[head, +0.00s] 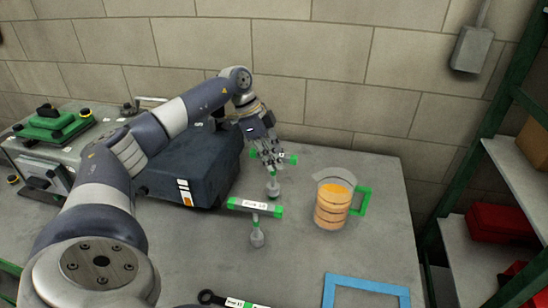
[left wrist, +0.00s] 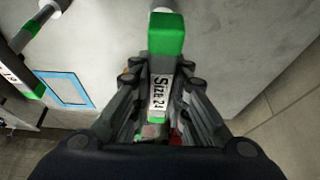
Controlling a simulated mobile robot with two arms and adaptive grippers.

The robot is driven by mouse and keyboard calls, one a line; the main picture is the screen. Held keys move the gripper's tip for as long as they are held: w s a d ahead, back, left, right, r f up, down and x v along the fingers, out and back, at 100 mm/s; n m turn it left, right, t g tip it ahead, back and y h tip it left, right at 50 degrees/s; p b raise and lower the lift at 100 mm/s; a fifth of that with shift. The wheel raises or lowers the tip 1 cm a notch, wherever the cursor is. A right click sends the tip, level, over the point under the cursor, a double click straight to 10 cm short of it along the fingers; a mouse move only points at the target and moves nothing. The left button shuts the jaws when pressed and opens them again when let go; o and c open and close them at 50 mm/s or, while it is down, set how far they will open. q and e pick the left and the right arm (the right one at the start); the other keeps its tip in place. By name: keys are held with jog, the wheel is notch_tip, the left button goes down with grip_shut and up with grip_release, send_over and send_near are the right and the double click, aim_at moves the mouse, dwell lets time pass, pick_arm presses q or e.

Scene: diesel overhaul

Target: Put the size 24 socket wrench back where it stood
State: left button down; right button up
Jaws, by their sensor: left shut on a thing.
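The size 24 socket wrench (head: 273,187) is a T-shaped tool with green handle ends and a grey socket at its lower end. It is upright at the back of the grey table. My left gripper (head: 268,158) is shut on its handle from above. In the left wrist view the handle (left wrist: 163,60) lies between the fingers (left wrist: 160,105), and its label reads "Size 24". I cannot tell whether the socket touches the table. A second, similar T-handled wrench (head: 256,210) stands upright nearer the front; its label is too small to read.
A clear jug (head: 334,203) with orange liquid and a green handle stands to the right. A blue square outline (head: 366,281) marks the table's front right. A dark blue box (head: 190,165) stands left of the wrenches.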

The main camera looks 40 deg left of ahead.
pick_arm(q)
jog(key=shift+f+b, duration=0.3)
jog(key=shift+f, duration=0.7)
jog(key=c, duration=0.9)
grip_release()
jog(key=shift+r, duration=0.2)
notch_tip(320, 180, up, 9)
jog(key=p, duration=1)
jog(key=shift+f, duration=0.15)
jog(key=shift+f, duration=0.1)
